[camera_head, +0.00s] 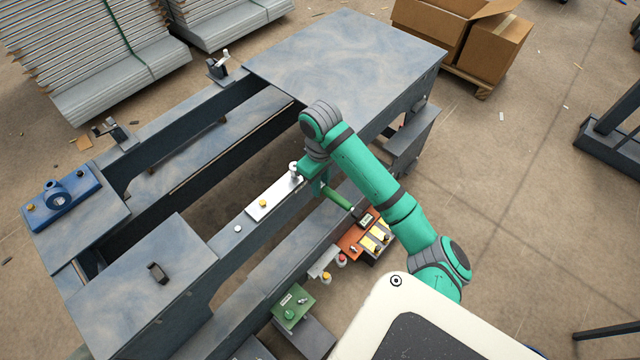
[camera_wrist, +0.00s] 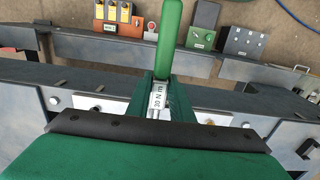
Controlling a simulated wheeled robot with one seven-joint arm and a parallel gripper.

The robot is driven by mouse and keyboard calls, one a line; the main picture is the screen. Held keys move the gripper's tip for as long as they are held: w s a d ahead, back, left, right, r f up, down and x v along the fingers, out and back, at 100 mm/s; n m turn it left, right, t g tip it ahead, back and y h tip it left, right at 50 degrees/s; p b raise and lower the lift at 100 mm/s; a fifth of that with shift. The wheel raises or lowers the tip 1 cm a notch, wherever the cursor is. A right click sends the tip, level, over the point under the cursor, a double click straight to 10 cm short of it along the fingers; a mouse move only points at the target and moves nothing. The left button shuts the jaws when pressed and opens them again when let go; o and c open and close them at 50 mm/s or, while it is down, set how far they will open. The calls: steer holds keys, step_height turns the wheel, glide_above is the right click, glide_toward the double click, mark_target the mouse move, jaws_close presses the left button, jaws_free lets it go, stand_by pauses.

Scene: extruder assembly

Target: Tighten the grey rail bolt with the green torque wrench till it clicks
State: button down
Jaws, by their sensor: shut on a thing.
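My gripper (camera_head: 320,183) is over the right-hand rail of the frame, shut on the green torque wrench (camera_head: 338,198). In the wrist view the wrench's green handle (camera_wrist: 169,40) points away from my gripper (camera_wrist: 164,98), and a "30 N m" label shows between the fingers. The wrench's head end is hidden by my gripper, so I cannot tell whether it sits on a bolt. A white plate (camera_head: 270,200) lies on the rail beside my gripper, with a yellow-orange bolt (camera_head: 263,203) on it. A pale grey bolt head (camera_head: 237,229) shows on the rail nearer the front.
A blue block (camera_head: 62,195) is on the left end. A flat table top (camera_head: 345,55) is behind. Cardboard boxes (camera_head: 460,35) stand at the back right.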

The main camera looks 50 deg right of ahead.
steer(key=shift+w+a+f, duration=0.1)
steer(key=shift+f, duration=0.25)
steer(key=shift+r, duration=0.1)
steer(key=shift+w+r, duration=0.15)
steer(key=shift+r, duration=0.2)
steer(key=shift+r, duration=0.1)
steer(key=shift+s+r, duration=0.2)
steer(key=shift+s, duration=0.05)
steer(key=shift+w, duration=0.1)
stand_by(0.6)
